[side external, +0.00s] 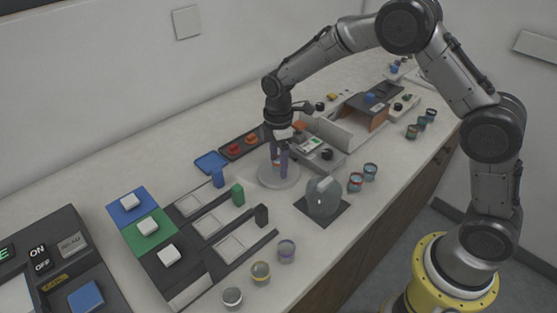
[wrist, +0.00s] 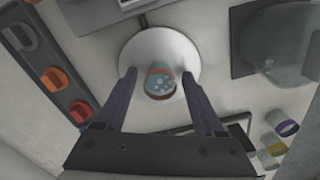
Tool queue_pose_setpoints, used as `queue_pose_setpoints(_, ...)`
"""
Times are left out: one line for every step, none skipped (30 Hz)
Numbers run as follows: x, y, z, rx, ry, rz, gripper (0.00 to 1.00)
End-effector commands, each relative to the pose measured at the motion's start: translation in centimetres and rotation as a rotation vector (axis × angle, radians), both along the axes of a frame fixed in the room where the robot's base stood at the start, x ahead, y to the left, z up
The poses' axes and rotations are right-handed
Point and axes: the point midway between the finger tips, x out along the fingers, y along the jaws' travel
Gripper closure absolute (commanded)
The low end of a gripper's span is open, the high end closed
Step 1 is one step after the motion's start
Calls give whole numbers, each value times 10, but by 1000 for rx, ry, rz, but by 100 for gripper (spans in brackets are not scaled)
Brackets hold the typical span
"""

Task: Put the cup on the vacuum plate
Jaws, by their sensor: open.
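The vacuum plate is a pale round disc (side external: 278,178) on the counter below my gripper; it also shows in the wrist view (wrist: 151,42). A small cup with an orange-brown rim and pale, bubbly-looking contents (wrist: 160,83) appears upright on the plate, toward its lower part in the wrist view. My gripper (wrist: 162,78) points down and is open, with one purple finger on each side of the cup and visible gaps between. In the side view my gripper (side external: 279,175) is low over the plate, and its fingers mostly hide the cup.
A rounded grey device on a dark mat (side external: 323,197) stands right of the plate. Cups (side external: 355,182) stand near the counter edge. A dark panel with red and orange knobs (side external: 240,147) lies behind. Blue, green and black blocks (side external: 238,195) stand in front by a tray.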

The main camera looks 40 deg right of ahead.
Motion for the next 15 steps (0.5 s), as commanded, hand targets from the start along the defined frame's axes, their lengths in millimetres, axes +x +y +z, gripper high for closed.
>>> queue_pose_setpoints(0,0,0,0,0,0,30)
queue_pose_setpoints(0,0,1,0,-1,0,30)
queue_pose_setpoints(0,0,2,1,-1,0,30)
queue_pose_setpoints(0,0,4,0,-2,0,30)
queue_pose_setpoints(1,0,6,1,-4,0,30)
queue_pose_setpoints(1,0,11,1,-4,0,30)
queue_pose_setpoints(1,0,15,1,-4,0,30)
queue_pose_setpoints(1,0,19,0,-4,0,30)
queue_pose_setpoints(1,0,26,0,-4,0,30)
queue_pose_setpoints(1,0,32,1,-6,0,30)
queue_pose_setpoints(1,0,39,1,-6,0,30)
queue_pose_setpoints(1,0,47,0,-7,0,30)
queue_pose_setpoints(1,0,54,1,-6,0,30)
queue_pose_setpoints(1,0,60,1,-6,0,30)
queue_pose_setpoints(1,0,69,0,-7,0,30)
